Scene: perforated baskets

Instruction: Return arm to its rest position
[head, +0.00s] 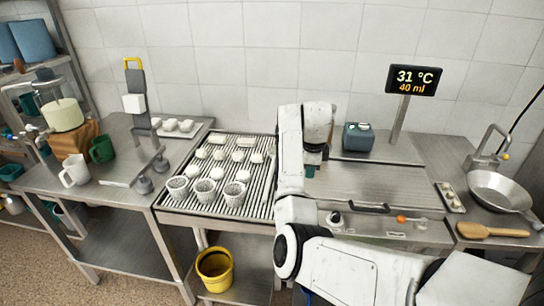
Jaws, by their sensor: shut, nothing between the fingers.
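My white arm rises from the lower right and folds over at the top. My gripper (311,171) hangs below the wrist, in front of the steel counter, mostly hidden behind my arm. The little of it that shows looks shut, with nothing visible in it. Three white perforated baskets (206,190) stand in a row at the front of the slatted rack (217,150), left of my arm. Several small white pieces lie on the slats behind them.
A display (413,80) on a post reads 31 °C and 40 ml. A blue-grey box (358,137) stands behind my arm. A yellow bucket (215,269) sits below the rack. Mugs stand at left.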

